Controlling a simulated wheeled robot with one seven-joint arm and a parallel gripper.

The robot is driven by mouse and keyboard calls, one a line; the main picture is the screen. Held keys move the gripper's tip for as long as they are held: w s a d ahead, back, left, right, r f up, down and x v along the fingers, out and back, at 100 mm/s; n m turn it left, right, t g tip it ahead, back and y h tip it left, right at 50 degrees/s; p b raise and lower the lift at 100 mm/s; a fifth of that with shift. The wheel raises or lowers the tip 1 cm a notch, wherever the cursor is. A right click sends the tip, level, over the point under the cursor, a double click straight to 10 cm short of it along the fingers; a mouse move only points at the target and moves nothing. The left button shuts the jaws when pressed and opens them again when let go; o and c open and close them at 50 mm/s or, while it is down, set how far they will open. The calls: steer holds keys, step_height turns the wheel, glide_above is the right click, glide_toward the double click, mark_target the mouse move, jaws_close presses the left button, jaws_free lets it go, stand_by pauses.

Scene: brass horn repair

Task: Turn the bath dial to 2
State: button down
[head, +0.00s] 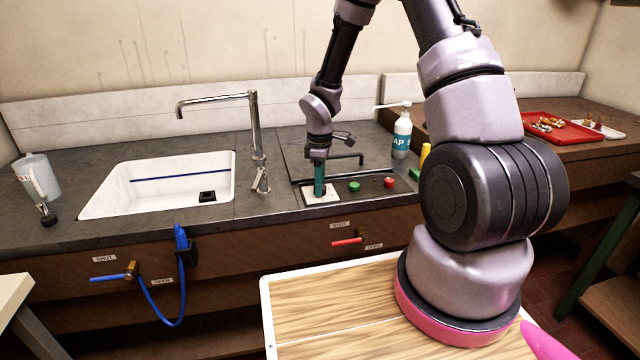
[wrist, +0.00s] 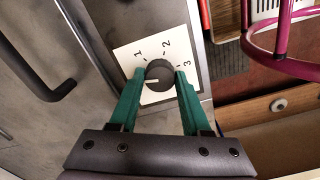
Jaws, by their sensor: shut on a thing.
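The bath dial (wrist: 159,75) is a dark round knob on a white plate marked 1, 2 and 3. In the wrist view, its white pointer line lies on the knob's left side, pointing left and short of the 1 mark. My gripper (wrist: 160,80) has its two green fingers on either side of the knob, shut on it. In the head view, my gripper (head: 319,188) points straight down over the white dial plate (head: 310,199), and hides the knob. Part of the plate's lower left is hidden behind a finger in the wrist view.
A green button (head: 354,187) and a red button (head: 389,182) sit right of the dial. A dark lid with a bar handle (head: 346,156) lies just behind. A soap bottle (head: 402,136) stands at the back right; a sink (head: 112,203) and tap (head: 254,130) are left.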

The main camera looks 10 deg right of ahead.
steer(key=m, duration=0.5)
steer(key=shift+m, duration=0.3)
steer(key=m, duration=1)
steer(key=shift+m, duration=0.4)
steer(key=m, duration=0.4)
steer(key=shift+m, duration=0.4)
steer(key=shift+c, duration=1.9)
jaws_free()
